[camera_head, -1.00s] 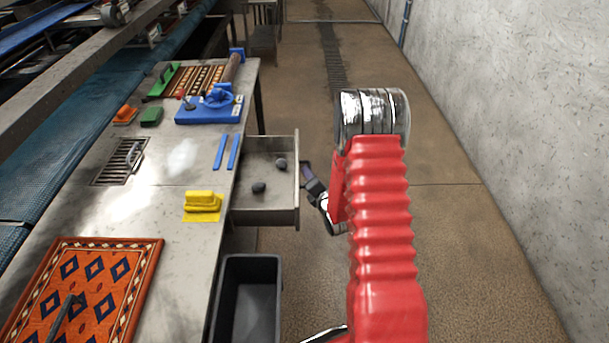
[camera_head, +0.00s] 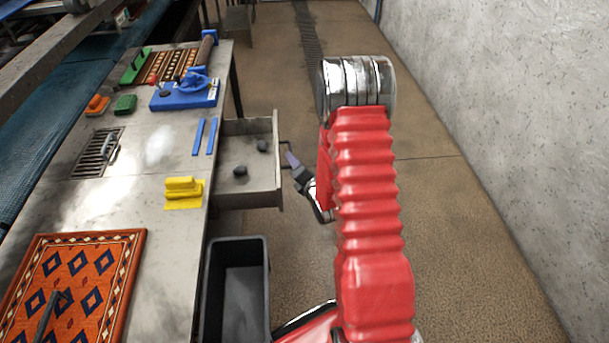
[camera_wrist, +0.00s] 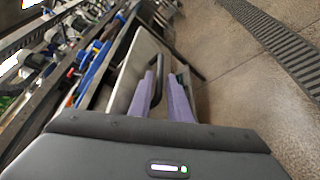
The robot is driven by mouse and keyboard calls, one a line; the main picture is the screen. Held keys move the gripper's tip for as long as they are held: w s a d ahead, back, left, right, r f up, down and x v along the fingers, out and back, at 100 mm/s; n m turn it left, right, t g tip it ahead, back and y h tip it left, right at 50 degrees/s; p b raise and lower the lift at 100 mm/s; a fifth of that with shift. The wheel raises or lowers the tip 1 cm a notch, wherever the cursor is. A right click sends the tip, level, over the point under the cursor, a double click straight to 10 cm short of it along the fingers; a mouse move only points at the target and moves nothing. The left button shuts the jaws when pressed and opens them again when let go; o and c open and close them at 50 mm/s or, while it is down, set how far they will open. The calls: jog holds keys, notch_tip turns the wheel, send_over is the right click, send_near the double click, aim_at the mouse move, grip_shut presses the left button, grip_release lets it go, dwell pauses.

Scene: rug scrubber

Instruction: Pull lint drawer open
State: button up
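The grey metal lint drawer (camera_head: 262,198) stands well out from the right side of the steel table in the body view, with two dark lint lumps lying in it. Its dark handle (camera_wrist: 158,80) shows in the wrist view. My gripper (camera_head: 291,160) is at the drawer's front, next to the handle. In the wrist view the two purple fingers of my gripper (camera_wrist: 161,82) stand apart, with the handle bar at their tips, seemingly between them. A gap shows beside the bar; firm contact cannot be made out.
A black bin (camera_head: 263,290) stands on the floor below and in front of the drawer. The table (camera_head: 140,195) carries a yellow block (camera_head: 183,192), two blue strips, a blue tool and an orange patterned rug (camera_head: 118,285). Open floor (camera_head: 440,200) lies to the right, up to a wall.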

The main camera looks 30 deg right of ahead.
jog(key=v, duration=0.9)
jog(key=shift+s, duration=0.2)
jog(key=shift+f, duration=0.1)
